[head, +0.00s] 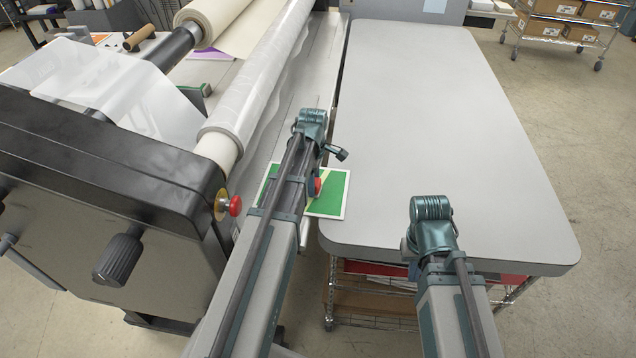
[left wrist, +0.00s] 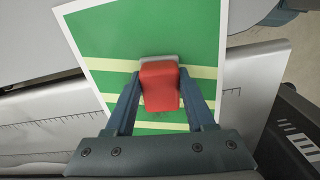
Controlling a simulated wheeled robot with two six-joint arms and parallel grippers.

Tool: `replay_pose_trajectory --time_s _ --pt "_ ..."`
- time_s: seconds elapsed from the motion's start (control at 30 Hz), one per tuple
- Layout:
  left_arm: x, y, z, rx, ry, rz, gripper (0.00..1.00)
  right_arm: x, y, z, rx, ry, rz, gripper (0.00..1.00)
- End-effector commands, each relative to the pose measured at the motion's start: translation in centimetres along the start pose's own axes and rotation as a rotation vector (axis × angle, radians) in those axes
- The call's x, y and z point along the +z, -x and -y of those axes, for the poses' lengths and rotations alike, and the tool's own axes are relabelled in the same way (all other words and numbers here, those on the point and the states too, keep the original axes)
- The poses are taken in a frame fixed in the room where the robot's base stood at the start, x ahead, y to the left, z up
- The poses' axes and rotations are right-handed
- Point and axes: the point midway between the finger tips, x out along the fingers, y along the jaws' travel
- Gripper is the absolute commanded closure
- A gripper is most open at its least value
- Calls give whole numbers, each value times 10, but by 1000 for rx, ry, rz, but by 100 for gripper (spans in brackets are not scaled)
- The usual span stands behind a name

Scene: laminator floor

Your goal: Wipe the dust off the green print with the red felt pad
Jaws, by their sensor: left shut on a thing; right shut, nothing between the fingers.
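The green print (head: 330,204) has pale yellow stripes and a white border. It lies between the laminator and the grey table, and it fills much of the left wrist view (left wrist: 110,38). The red felt pad (head: 318,187) is over the print. In the left wrist view, my left gripper (left wrist: 160,92) is shut on the pad's red block (left wrist: 160,85), which has a grey edge at its far end. I cannot tell whether the pad touches the print.
The laminator's black side housing (head: 110,190) and film roller (head: 255,85) stand to the left, with a red knob (head: 235,206) close to my left arm. The grey table (head: 430,110) to the right has a clear top. A cart with boxes (head: 560,20) stands at the back right.

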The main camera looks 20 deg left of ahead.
Motion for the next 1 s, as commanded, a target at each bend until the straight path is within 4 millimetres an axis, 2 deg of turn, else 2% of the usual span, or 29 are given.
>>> replay_pose_trajectory --time_s 0.2,0.57,1.0 --pt "-21 0 2 0 4 -5 90 0 0 0 0 0 0 100" --pt "-29 1 2 0 2 -4 90 0 1 0 0 0 0 100" --pt "-56 3 5 0 1 -2 90 0 3 0 0 0 0 100"
